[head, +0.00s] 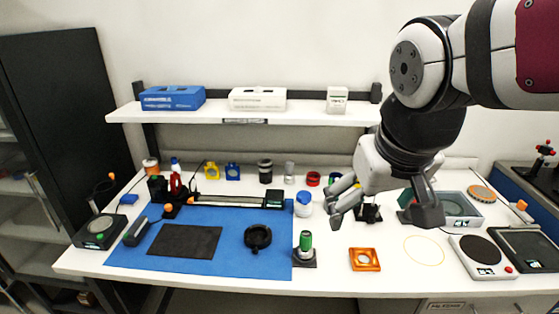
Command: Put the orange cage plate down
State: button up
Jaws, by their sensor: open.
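The orange cage plate (365,259) lies flat on the white bench near its front edge, right of the blue mat. It is a square orange frame with a round opening. My gripper (387,222) is open and empty above the bench, behind and above the plate. Its two fingers are spread wide and do not touch the plate.
A blue mat (212,255) with a black pad and a black ring covers the left bench. A green-topped post (305,247) stands left of the plate. A thin yellow circle (424,250) and a hotplate-like device (480,252) are to its right. A shelf (225,113) runs behind.

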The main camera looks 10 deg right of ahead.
jog(key=shift+n+t+y, duration=0.3)
jog(key=shift+t+y, duration=0.3)
jog(key=s, duration=0.1)
jog(key=s+a, duration=0.1)
jog(key=s, duration=0.1)
jog(key=s+a+r, duration=0.1)
jog(key=s, duration=0.1)
jog(key=shift+a, duration=0.25)
